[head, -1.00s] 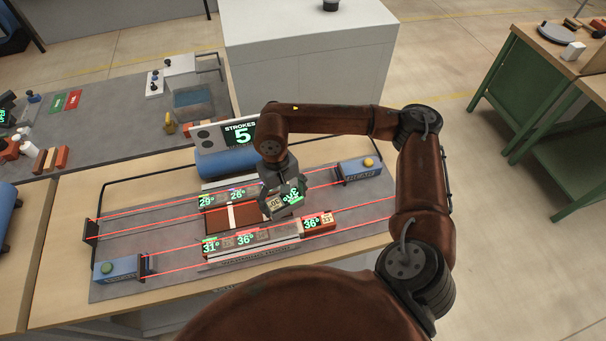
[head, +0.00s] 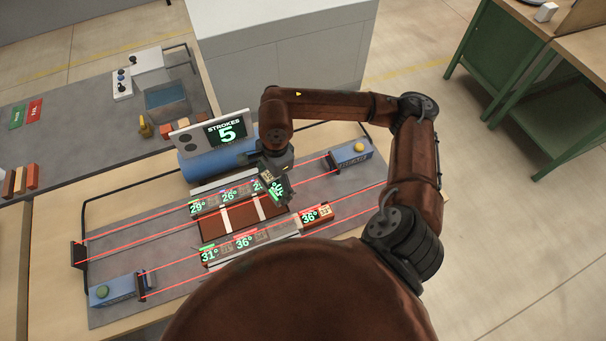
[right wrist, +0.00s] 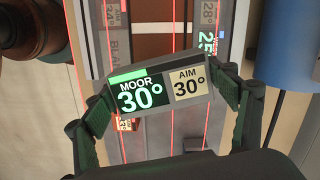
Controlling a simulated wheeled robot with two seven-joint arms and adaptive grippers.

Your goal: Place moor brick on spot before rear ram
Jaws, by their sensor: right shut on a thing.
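My right gripper (head: 277,190) is shut on the moor brick, whose label (right wrist: 152,90) reads MOOR 30° and AIM 30° in the right wrist view. The fingers clasp it from both sides, and it looks slightly tilted there. In the head view the brick is mostly hidden by the gripper, near the right end of the rear row. Grey lane lies between gripper and ram. My left gripper is out of view.
The rear row (head: 228,195) shows several temperature readings. The front row (head: 235,246) ends in an orange-red brick (head: 318,213). A brown slab (head: 240,215) with white stripes lies between. A blue tank (head: 205,160) and STROKES 5 display (head: 227,132) stand behind. Red lines run along the lanes.

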